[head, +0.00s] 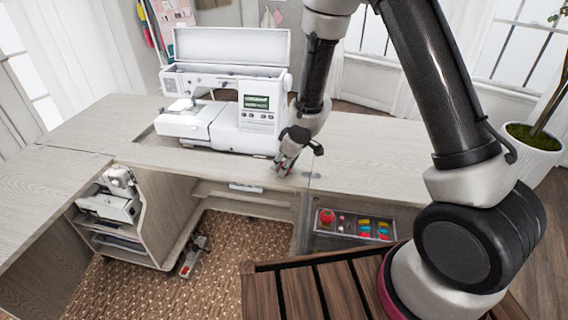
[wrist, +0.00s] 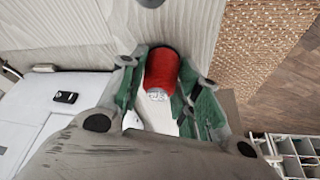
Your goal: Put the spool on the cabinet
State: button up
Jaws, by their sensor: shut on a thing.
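The spool (wrist: 162,72) is red and sits between the green fingers of my gripper (wrist: 165,80) in the wrist view. My gripper is shut on it. In the head view my gripper (head: 287,163) is low over the pale wood cabinet top (head: 350,160), just right of the white sewing machine. The spool is mostly hidden by the fingers there. The cabinet top also shows in the wrist view (wrist: 205,20). I cannot tell whether the spool touches the surface.
The white sewing machine (head: 240,122) stands close to the left of my gripper. An open drawer (head: 350,236) with colourful sewing items is below the cabinet's front edge. The top to the right of my gripper is clear. A potted plant (head: 528,140) stands at far right.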

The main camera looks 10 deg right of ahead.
jog(key=shift+f, duration=0.15)
jog(key=o, duration=0.8)
jog(key=v, duration=1.2)
